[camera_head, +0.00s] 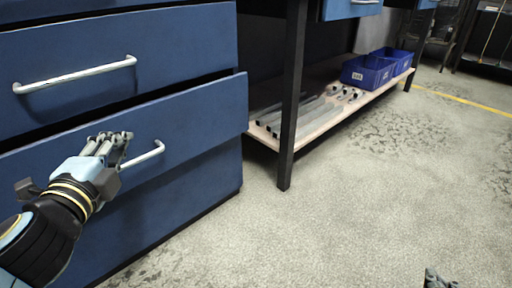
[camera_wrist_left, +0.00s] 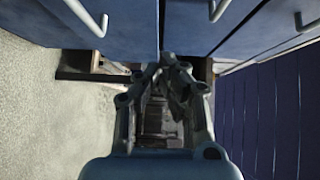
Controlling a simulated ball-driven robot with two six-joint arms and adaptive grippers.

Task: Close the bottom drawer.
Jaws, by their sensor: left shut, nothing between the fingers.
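The bottom drawer (camera_head: 200,115) is a blue front with a pale bar handle (camera_head: 150,155). It stands out a little from the drawer front above it, so it is partly open. My left gripper (camera_head: 112,142) is shut and empty, in front of this drawer just left of its handle. I cannot tell whether the fingertips touch the front. In the left wrist view my left gripper (camera_wrist_left: 168,68) points at the blue fronts. A small part of my right gripper (camera_head: 438,280) shows at the bottom edge of the head view; its fingers are mostly cut off.
The closed blue drawer above (camera_head: 150,45) has its own bar handle (camera_head: 75,76). Right of the cabinet is a bench with a dark leg (camera_head: 290,110) and a low shelf (camera_head: 335,115) holding metal brackets and blue bins (camera_head: 368,72). The concrete floor in front is clear.

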